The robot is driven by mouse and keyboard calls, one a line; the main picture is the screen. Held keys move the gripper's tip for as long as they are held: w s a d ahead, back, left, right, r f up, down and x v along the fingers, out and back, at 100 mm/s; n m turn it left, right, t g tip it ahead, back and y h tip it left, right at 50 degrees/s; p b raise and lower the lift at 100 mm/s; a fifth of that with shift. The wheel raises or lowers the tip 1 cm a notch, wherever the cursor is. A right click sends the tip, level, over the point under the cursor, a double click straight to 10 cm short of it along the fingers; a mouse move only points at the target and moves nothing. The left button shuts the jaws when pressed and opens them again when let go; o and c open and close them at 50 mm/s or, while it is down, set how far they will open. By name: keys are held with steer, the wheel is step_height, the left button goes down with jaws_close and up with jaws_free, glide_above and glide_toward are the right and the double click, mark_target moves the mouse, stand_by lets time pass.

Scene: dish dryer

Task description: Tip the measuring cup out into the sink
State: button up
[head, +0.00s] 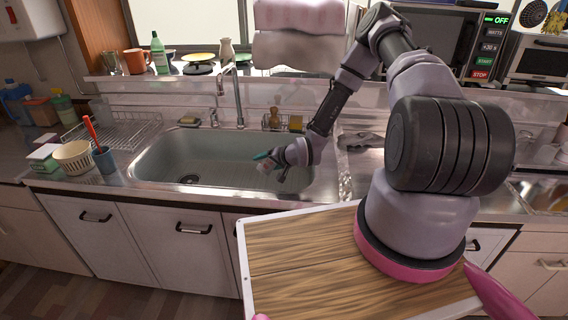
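My gripper (272,165) hangs over the right part of the sink (215,158), its teal fingers pointing left and down. A small pale, see-through thing, which looks like the measuring cup (265,166), sits between the fingers, and the gripper looks shut on it. The cup seems tilted, but it is too small for me to tell which way its mouth faces or what is in it. The sink basin is grey metal with a dark drain (189,179) at its front left. No liquid shows in the basin.
The tap (238,100) rises behind the sink. A dish rack (115,133), a cream bowl (73,156) and a blue cup with a red-handled utensil (104,160) stand to the left. A brush (275,117) and sponge (295,123) stand at the back rim. The basin's left half is clear.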

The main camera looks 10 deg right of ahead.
steer(key=shift+a+r+m+g+y+p, duration=0.1)
steer(key=shift+r+m+g+y+p, duration=0.45)
steer(key=shift+r+m+y, duration=0.5)
stand_by(1.5)
steer(key=shift+w+d+r+m+y+p, duration=0.2)
steer(key=shift+d+m+y+p, duration=0.2)
steer(key=shift+d+m+y, duration=0.25)
stand_by(0.8)
steer(key=shift+w+r+m+g+y+p, duration=0.15)
steer(key=shift+r+m+y+p, duration=0.25)
steer(key=shift+y, duration=0.25)
steer(key=shift+s+r+m+g+y+p, duration=0.1)
steer(key=shift+r+m+y+p, duration=0.2)
steer(key=shift+m+y+p, duration=0.3)
stand_by(1.7)
steer(key=shift+w+d+r+m+y, duration=0.2)
steer(key=shift+d+r+m+y, duration=0.1)
steer(key=shift+m+y, duration=0.15)
stand_by(0.6)
